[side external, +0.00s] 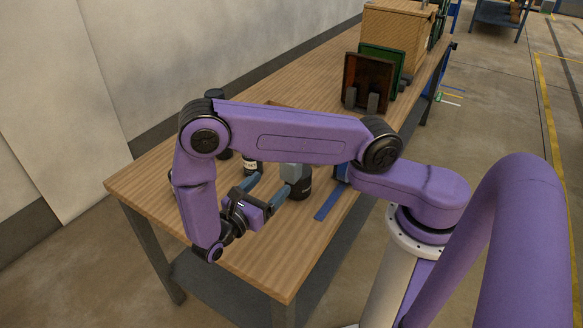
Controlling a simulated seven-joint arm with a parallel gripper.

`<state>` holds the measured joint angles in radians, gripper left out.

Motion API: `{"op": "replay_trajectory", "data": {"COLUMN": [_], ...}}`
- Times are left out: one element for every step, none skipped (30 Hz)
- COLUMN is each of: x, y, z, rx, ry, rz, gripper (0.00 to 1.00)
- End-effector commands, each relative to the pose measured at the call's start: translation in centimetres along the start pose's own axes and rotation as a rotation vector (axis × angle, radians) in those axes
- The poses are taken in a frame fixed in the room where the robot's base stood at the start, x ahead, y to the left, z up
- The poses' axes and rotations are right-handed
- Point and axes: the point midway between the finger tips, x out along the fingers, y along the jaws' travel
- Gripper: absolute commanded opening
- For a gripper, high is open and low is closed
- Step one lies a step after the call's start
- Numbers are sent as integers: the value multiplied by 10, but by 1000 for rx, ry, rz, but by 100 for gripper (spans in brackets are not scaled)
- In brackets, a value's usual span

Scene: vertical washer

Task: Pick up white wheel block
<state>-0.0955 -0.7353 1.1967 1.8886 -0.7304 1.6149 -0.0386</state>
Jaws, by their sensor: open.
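My gripper (272,181) is low over the wooden table (160,195), with its two blue-grey fingers spread apart and pointing away from the camera. A pale grey block (293,172) shows by the tip of the right finger. I cannot tell whether they touch, or whether this block is the white wheel block. A dark cylinder (301,189) stands just right of that finger. A black cylinder with a white label (250,166) is by the left finger's tip. No clearly white wheel block can be made out; my arm hides part of the table behind it.
A blue strip (328,203) lies near the table's right edge. Another dark object (217,95) shows behind my arm. Dark framed panels (367,81) and a wooden crate (398,36) stand at the far end. The near left tabletop is clear. A wall runs along the left.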

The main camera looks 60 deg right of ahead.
Motion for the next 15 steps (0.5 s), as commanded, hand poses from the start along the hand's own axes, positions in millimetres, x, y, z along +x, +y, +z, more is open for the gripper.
{"op": "replay_trajectory", "data": {"x": [11, 16, 24, 30, 35, 43, 48, 53, 60, 64, 68, 73, 76, 79, 81], "y": [-1, -1, 0, -1, -1, -1, 0, -1, -1, -1, 0, 0, 0, 0, 0], "z": [0, 0, 0, 0, 0, 0, 0, 0, 0, 0, 0, 0, 0, 0, 0], "rx": [-1, -1, -2, -2, -1, -1, -1, -1, -1, 0, 0, -1, -1, 0, 1], "ry": [-1, 0, -1, -1, 0, 0, 0, 0, 0, 1, 1, 1, 1, 1, 1], "rz": [-4, -3, -3, -4, -4, -3, -4, -3, -3, -3, -3, -3, -2, -1, -1], "gripper": [79, 79, 79, 79, 79, 79, 79, 79, 79, 79, 79, 79, 79, 79, 79]}}
